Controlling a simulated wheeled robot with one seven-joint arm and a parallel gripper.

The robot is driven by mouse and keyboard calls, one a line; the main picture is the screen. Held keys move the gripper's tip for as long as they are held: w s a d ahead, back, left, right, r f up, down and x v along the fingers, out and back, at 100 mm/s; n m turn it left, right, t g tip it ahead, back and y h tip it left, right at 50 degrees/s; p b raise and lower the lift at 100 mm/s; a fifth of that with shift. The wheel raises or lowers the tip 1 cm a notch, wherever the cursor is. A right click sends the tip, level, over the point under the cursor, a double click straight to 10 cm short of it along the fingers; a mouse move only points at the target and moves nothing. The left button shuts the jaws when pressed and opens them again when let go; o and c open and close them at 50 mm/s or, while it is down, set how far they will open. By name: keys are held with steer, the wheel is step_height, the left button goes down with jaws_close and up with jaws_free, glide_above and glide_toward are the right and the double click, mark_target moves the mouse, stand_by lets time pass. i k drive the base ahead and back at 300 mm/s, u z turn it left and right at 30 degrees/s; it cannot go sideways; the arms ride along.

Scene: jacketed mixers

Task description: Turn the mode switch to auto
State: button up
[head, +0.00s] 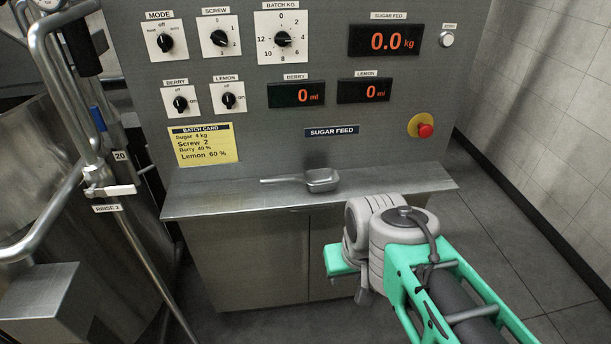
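The mode switch (165,43) is a black rotary knob on a white square plate, at the upper left of the grey control panel (345,100). The label MODE is above it. Small position words stand around the knob: one at left, off at top, auto at right. The knob is too small for me to be sure which word its pointer faces. My arm shows at the lower right, in front of the cabinet and well apart from the switch. My gripper's fingers are not visible.
Screw (219,36), batch kg (282,38), berry (181,101) and lemon (228,97) knobs sit close to the switch. A red stop button (425,130) is at right. A metal scoop (322,181) lies on the shelf (400,183). Pipes (42,60) and a tank stand at left.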

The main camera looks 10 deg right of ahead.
mark_target(165, 41)
steer(key=u, duration=0.45)
steer(key=k, duration=0.2)
steer(key=u, duration=1.8)
steer(key=i, duration=0.5)
steer(key=z, duration=0.05)
